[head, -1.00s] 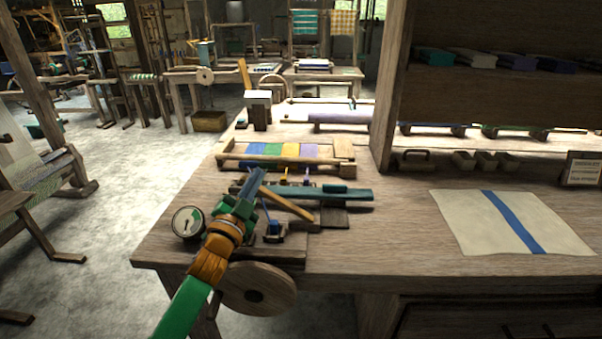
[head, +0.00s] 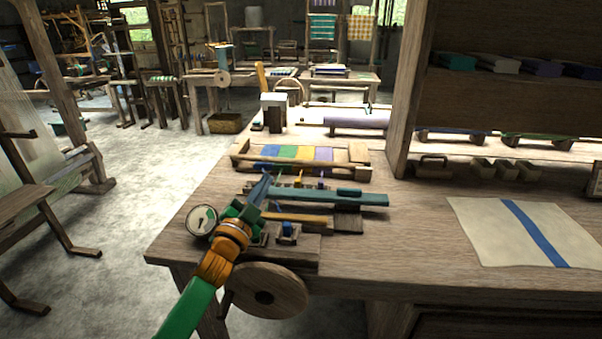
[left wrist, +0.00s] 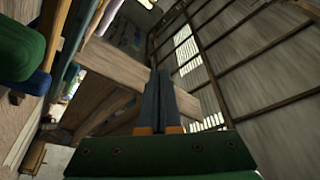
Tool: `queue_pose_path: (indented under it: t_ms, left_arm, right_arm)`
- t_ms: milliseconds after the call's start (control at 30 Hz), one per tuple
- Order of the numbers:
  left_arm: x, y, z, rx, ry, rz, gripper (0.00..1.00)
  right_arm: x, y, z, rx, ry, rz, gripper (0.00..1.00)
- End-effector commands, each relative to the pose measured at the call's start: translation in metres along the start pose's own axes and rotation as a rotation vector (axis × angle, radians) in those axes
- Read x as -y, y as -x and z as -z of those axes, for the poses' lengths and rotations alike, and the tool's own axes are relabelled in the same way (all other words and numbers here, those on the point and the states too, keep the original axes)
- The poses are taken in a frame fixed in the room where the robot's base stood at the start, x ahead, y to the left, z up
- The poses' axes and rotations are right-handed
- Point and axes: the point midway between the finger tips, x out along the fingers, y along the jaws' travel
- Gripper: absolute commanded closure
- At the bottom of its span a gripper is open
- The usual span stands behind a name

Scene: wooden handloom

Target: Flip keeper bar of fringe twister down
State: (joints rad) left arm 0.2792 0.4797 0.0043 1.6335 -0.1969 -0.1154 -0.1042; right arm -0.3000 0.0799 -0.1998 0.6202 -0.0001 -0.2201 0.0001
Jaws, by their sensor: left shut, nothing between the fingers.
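The fringe twister stands at the front left of the workbench, with a wooden base (head: 300,250), a round wooden wheel (head: 265,291), a white dial (head: 202,220) and small blue clips (head: 287,229). Its light wooden keeper bar (head: 303,219) looks nearly level, running rightward to a dark block (head: 348,221); its left end is hidden behind my gripper. My left gripper (head: 266,177) is shut and empty above the twister's left side, fingers pointing up and away. Its shut fingers also show in the left wrist view (left wrist: 166,77). My right gripper is out of view.
A teal bar (head: 330,197) lies just behind the twister. Behind it is a wooden frame with coloured strips (head: 300,153). A cream cloth with a blue stripe (head: 520,230) lies at right. A shelf post (head: 408,90) rises from the bench. Bare bench top lies between twister and cloth.

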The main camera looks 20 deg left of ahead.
Motion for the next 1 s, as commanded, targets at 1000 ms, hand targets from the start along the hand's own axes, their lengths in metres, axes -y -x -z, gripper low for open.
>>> queue_pose_path:
  t_ms: [1000]
  left_arm:
    - [0.004, 0.084, 0.030, 0.000, 0.000, 0.000, 1.00]
  right_arm:
    - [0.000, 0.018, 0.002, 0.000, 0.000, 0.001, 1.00]
